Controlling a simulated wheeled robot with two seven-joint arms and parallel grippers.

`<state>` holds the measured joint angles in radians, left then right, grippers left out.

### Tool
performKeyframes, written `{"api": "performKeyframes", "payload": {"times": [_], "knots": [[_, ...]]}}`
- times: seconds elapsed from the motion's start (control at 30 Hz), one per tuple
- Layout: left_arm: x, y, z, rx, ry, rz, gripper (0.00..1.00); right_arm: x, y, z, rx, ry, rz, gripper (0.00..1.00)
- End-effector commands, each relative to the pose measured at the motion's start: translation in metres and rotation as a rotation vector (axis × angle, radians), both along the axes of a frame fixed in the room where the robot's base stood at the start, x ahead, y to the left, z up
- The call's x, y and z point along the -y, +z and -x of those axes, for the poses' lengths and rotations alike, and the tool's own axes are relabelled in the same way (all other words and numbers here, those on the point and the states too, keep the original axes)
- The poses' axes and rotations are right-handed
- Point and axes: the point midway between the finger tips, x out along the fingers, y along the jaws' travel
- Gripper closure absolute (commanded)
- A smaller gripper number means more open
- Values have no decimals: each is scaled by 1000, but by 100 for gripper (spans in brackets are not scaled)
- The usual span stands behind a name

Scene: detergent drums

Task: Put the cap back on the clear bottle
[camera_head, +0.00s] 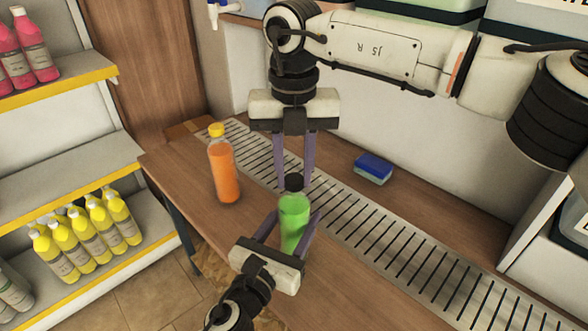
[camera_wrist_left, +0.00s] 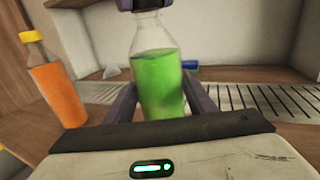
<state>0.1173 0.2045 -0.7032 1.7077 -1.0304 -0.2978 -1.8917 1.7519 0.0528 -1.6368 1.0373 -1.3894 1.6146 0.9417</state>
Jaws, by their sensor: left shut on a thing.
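The clear bottle (camera_head: 293,218) with green liquid stands upright between the fingers of my left gripper (camera_head: 287,222), which is shut on its body. It also shows in the left wrist view (camera_wrist_left: 160,80). The black cap (camera_head: 294,182) is between the fingertips of my right gripper (camera_head: 294,180), which is shut on it and points down from above. In the left wrist view the dark cap (camera_wrist_left: 138,4) is at the bottle's mouth, cut by the top edge. I cannot tell whether cap and neck touch.
An orange bottle (camera_head: 222,168) with a yellow cap stands left on the wooden counter (camera_head: 180,170). A blue sponge (camera_head: 373,167) lies behind the slotted metal drain (camera_head: 370,230). Shelves at left hold yellow bottles (camera_head: 85,240) and pink bottles (camera_head: 25,50).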

Motion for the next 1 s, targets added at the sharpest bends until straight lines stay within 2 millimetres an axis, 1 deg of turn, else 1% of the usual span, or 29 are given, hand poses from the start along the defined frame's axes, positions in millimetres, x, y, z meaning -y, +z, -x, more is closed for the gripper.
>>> {"api": "performKeyframes", "payload": {"times": [0.03,0.1,0.37,0.47,0.57,0.8,0.9,1.0], "knots": [[0,-1,0,-2,1,0,100,0,0,0,0,1,0,65],[0,-1,0,-2,1,0,100,0,0,0,0,2,0,53],[0,-1,0,-2,0,-1,100,0,0,0,0,3,0,53],[0,-1,0,-2,0,-1,100,0,5,0,2,3,0,53],[0,-1,0,-2,0,-1,100,-1,17,-1,4,3,0,53],[0,-1,0,-2,0,-1,100,-1,68,-1,5,2,-1,53],[0,-1,0,-2,0,-1,100,-1,87,0,3,1,-1,53],[0,-1,0,-2,0,-1,100,-1,103,0,3,2,-1,53]]}}
